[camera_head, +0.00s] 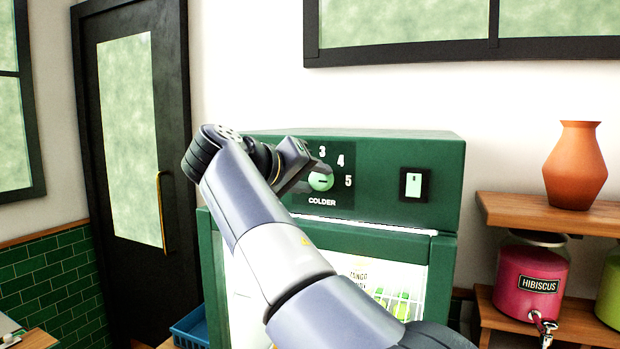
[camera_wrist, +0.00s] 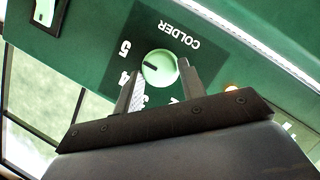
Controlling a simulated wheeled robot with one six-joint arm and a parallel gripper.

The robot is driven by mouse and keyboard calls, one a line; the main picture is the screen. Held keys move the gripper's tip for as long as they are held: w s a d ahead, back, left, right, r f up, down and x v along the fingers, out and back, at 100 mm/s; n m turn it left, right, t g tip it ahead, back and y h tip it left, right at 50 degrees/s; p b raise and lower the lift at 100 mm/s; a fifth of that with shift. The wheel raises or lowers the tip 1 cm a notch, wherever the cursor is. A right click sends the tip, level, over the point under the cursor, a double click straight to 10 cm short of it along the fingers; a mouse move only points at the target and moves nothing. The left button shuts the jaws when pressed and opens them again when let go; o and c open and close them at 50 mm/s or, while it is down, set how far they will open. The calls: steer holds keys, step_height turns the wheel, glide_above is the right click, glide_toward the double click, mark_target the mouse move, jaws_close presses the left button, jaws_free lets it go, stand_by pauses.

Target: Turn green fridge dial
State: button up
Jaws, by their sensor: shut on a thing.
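The green dial (camera_head: 321,181) is a round light-green knob on a dark panel at the top front of the green fridge (camera_head: 385,178). The numbers 3, 4 and 5 and the word COLDER show around it. In the wrist view the dial (camera_wrist: 160,64) sits between the two fingers of my gripper (camera_wrist: 160,70), which is shut on it. Its dark pointer mark points to the left there, towards the side with 4 and 5. In the head view my gripper (camera_head: 312,172) reaches the dial from the left. The lower numbers are hidden by my gripper.
A white switch (camera_head: 413,185) is on the fridge front, right of the dial. The lit glass door below shows bottles. A blue basket (camera_head: 190,326) stands at the lower left. Shelves at right hold a clay vase (camera_head: 573,165) and a hibiscus dispenser (camera_head: 530,278).

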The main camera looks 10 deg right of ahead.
steer(key=shift+f, duration=0.1)
steer(key=o, duration=1)
steer(key=shift+c, duration=0.2)
steer(key=v, duration=1)
steer(key=shift+s+a, duration=0.15)
steer(key=shift+a, duration=0.15)
steer(key=shift+d, duration=0.1)
steer(key=x, duration=1)
steer(key=shift+w+d, duration=0.2)
steer(key=shift+d, duration=0.1)
